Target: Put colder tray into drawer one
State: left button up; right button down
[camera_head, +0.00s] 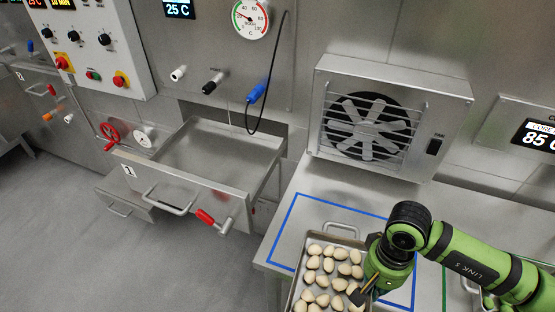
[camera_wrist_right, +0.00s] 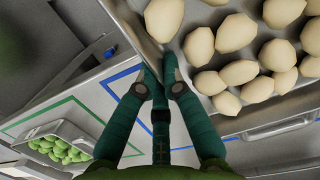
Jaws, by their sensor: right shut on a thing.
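A metal tray (camera_head: 345,240) of pale, egg-shaped pieces (camera_head: 325,272) is at the bottom centre of the head view, over the blue-outlined counter area. My right gripper (camera_head: 361,297) is shut on the tray's right edge. In the right wrist view, the fingers (camera_wrist_right: 160,85) pinch the tray's wall, with its pale pieces (camera_wrist_right: 235,75) beyond. I cannot tell whether the tray is lifted. Drawer one (camera_head: 175,191), labelled 1, stands pulled open at left and looks empty. My left gripper is out of view.
A second tray (camera_wrist_right: 42,132) of green pieces sits near a green outline. A fan unit (camera_head: 367,128) stands behind the blue outline (camera_head: 281,232). A red-handled lever (camera_head: 206,216) projects from the drawer front. A blue-handled probe (camera_head: 257,92) hangs above. Displays read 25 C and 85 C.

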aim_at(216, 169)
jog(key=j+z, duration=0.2)
jog(key=j, duration=1.1)
jog(key=j+z, duration=0.25)
jog(key=j, duration=1)
jog(key=k, duration=0.05)
